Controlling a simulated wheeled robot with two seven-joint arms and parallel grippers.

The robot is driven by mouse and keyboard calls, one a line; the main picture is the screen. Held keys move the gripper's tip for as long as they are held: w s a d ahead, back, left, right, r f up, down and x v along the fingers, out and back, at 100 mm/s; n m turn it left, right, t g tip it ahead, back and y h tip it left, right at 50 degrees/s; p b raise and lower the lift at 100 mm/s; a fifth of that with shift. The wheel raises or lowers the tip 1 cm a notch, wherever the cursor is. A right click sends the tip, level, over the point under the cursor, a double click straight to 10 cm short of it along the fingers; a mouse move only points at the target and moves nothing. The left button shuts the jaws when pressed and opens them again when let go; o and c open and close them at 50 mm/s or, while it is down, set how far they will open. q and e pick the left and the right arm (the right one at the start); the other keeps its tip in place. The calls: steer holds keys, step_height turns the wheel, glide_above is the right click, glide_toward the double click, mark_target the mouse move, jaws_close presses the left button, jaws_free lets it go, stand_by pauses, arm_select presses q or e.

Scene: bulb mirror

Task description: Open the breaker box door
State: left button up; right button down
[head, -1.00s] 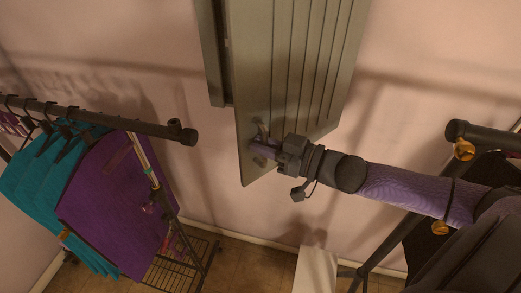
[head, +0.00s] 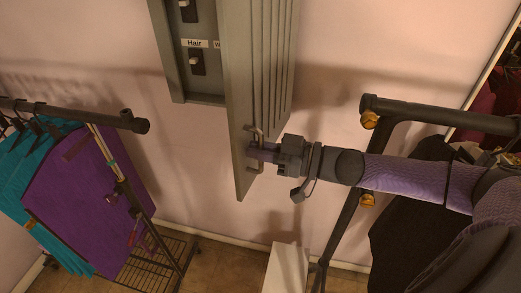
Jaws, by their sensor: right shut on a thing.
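The breaker box (head: 178,55) hangs on the wall at the top of the head view. Its grey, ribbed door (head: 258,80) stands swung out toward me, so part of the inside shows, with switches (head: 197,62) and a label reading "Hair". The door handle (head: 256,138) is a small bracket near the door's lower edge. My right gripper (head: 262,152) comes in from the right and is shut on this handle. The left gripper is not in view.
A clothes rack (head: 75,113) with teal and purple garments stands at left, a wire shelf (head: 150,265) below it. A dark rack (head: 435,114) stands at right, close to my right arm. A white box (head: 287,268) stands on the floor below the door.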

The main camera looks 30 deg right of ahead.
steer(key=c, duration=1)
jaws_free()
steer(key=p+v, duration=0.4)
steer(key=v, duration=0.6)
steer(key=shift+c, duration=0.2)
